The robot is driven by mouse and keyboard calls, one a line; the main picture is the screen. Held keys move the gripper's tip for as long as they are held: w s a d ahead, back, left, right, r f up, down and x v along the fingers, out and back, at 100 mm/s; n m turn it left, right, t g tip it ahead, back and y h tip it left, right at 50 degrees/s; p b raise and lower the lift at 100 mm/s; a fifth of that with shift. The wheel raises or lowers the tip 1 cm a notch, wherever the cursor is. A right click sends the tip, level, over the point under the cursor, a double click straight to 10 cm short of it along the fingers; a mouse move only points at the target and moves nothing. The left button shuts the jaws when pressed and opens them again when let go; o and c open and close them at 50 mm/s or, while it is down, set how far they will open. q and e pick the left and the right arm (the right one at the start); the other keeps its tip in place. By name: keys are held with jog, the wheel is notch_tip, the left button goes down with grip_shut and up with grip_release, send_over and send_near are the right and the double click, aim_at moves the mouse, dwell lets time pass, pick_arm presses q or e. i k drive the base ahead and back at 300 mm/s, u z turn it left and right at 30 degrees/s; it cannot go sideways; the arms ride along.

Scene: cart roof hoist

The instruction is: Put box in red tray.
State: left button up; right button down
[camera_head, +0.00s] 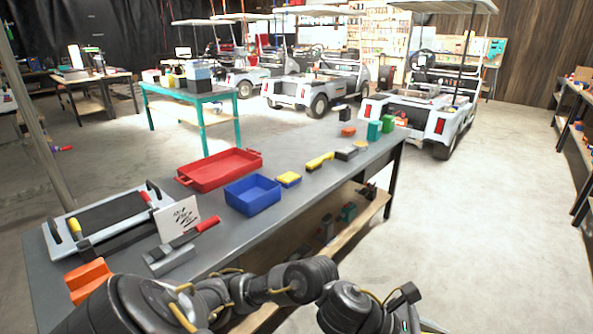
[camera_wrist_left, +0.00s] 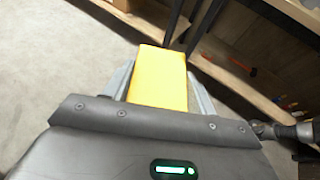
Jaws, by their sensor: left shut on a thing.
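The red tray (camera_head: 222,170) lies on the grey workbench (camera_head: 300,204) in the head view, behind and left of a blue bin (camera_head: 252,195). No contents show in the tray. In the left wrist view a yellow box (camera_wrist_left: 158,78) sits between the fingers of my left gripper (camera_wrist_left: 160,88), which is shut on it. The box is over the floor beside wooden shelving. In the head view my left arm crosses the bottom to the right, and I cannot make out the held box there. My right gripper is not in view.
Along the bench stand a yellow-and-blue box (camera_head: 289,179), a yellow tool (camera_head: 320,161), a dark box (camera_head: 346,153) and green boxes (camera_head: 374,131). Open floor lies right.

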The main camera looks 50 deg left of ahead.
aim_at(221, 167)
jog(key=z, duration=0.05)
jog(key=i, duration=1)
jog(key=u, duration=0.3)
jog(key=i, duration=1.6)
jog(key=u, duration=1.6)
jog(key=i, duration=0.9)
jog(key=u, duration=0.8)
